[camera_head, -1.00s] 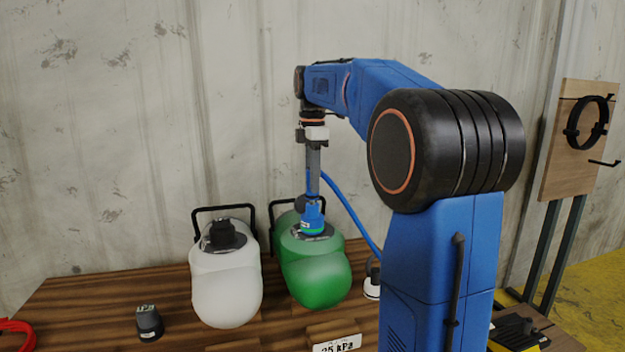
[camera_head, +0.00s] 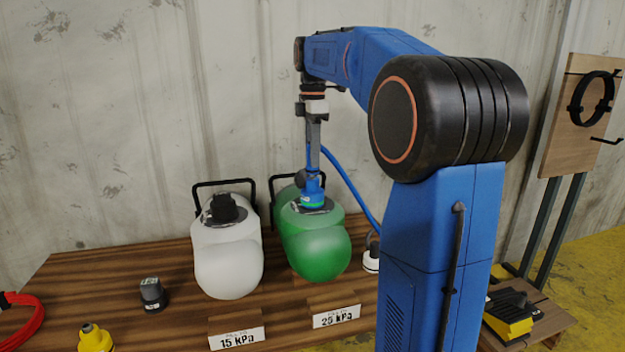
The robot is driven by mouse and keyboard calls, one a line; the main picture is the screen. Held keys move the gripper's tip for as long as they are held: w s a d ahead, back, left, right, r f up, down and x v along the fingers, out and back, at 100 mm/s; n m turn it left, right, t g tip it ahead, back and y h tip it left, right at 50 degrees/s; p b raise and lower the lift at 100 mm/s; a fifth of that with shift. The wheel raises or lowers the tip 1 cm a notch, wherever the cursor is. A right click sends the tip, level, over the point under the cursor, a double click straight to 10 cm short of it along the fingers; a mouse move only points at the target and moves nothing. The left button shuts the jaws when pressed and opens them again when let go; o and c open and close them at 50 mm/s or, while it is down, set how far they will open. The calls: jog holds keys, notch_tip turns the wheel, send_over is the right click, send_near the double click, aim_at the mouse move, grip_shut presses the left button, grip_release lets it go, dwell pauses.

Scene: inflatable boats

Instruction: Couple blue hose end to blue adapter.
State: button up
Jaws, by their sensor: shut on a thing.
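My gripper (camera_head: 313,172) points straight down over the green boat (camera_head: 318,250) and is shut on the blue hose end (camera_head: 313,192). The blue hose (camera_head: 345,188) runs from it down to the right, behind my arm. The hose end sits at the dark valve area on top of the green boat. A thin green-teal band shows at its bottom. Whether this is the blue adapter, and whether the two are coupled, I cannot tell; the gripper and hose end cover the joint.
A white boat (camera_head: 228,262) with a dark cap stands to the left. A dark adapter (camera_head: 152,294), a yellow piece (camera_head: 95,339) and a red hose (camera_head: 24,318) lie further left. Signs read 15 kPa (camera_head: 238,338) and 25 kPa (camera_head: 337,316). A yellow pump (camera_head: 508,318) is at right.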

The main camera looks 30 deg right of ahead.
jog(key=shift+f, duration=0.9)
dwell(0.4)
jog(key=o, duration=1.1)
notch_tip(320, 180, up, 17)
jog(key=shift+r, duration=0.2)
